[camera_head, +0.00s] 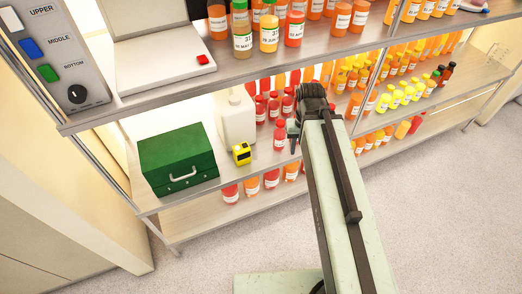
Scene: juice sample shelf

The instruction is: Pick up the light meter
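A small yellow-and-black device (242,153) sits on the middle shelf (262,157), between a green case and the juice bottles. It may be the light meter, but I cannot tell for sure at this size. My arm reaches up from the bottom of the picture to the shelf front. My gripper (293,136) is a small dark shape at the arm's far end, to the right of the yellow device and apart from it. Its fingers are too small to tell open from shut. I see nothing held in it.
A green case (178,158) stands left of the yellow device and a white jug (235,116) stands behind it. Many juice bottles fill the shelves to the right. The upper shelf edge (230,83) overhangs the middle shelf. The floor (440,220) in front is clear.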

